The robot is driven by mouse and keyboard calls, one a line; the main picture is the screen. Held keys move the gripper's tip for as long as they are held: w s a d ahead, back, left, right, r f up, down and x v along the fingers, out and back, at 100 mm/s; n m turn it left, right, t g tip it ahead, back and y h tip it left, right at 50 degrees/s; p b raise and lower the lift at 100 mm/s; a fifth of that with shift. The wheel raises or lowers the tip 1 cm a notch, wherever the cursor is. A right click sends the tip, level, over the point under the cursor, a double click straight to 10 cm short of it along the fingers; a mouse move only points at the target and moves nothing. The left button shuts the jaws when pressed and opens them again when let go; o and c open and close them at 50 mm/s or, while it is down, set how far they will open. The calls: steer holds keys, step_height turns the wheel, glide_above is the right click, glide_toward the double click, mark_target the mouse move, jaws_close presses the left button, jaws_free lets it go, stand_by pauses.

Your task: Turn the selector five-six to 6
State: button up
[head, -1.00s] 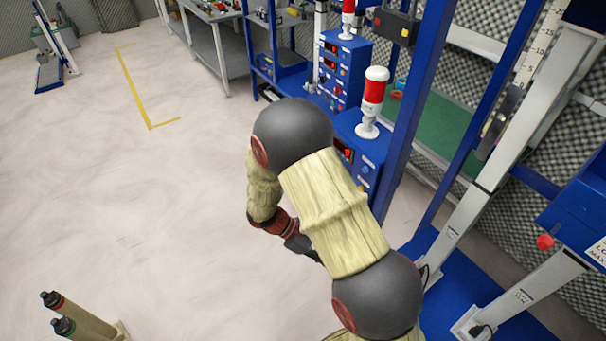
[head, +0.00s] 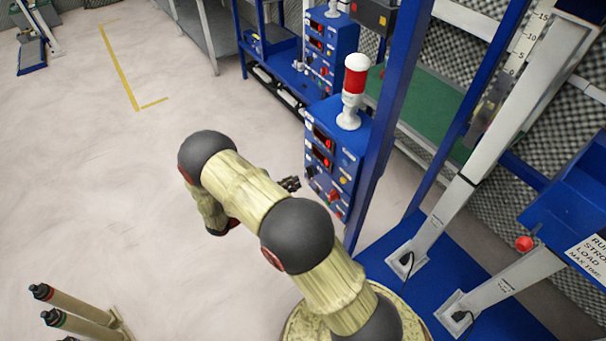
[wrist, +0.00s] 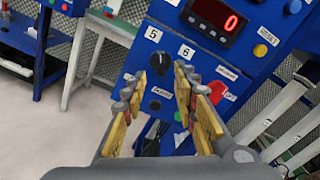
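The five-six selector (wrist: 160,63) is a dark knob on a blue panel, just below the white "5" label (wrist: 153,35) and "6" label (wrist: 186,51). Its pointer direction is too small to tell. My gripper (wrist: 157,92) is open and empty in the wrist view. Its yellow-padded fingers are apart in front of the panel, and the selector shows beyond the gap between them. In the head view my gripper (head: 291,184) is just left of the blue control box (head: 345,150). Contact with the knob is not visible.
A red display (wrist: 214,13) reading 0 sits above the labels. A red switch (wrist: 216,93), another black knob (wrist: 155,104) and a yellow button (wrist: 260,50) are nearby. A red-and-white beacon (head: 354,92) tops the box. A blue post (head: 392,110) stands right.

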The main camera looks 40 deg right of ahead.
mark_target(309, 172)
steer(key=d, duration=0.6)
steer(key=shift+s+d+b, duration=0.25)
steer(key=shift+d+b, duration=0.05)
steer(key=shift+b, duration=0.1)
steer(key=shift+c, duration=0.8)
jaws_close()
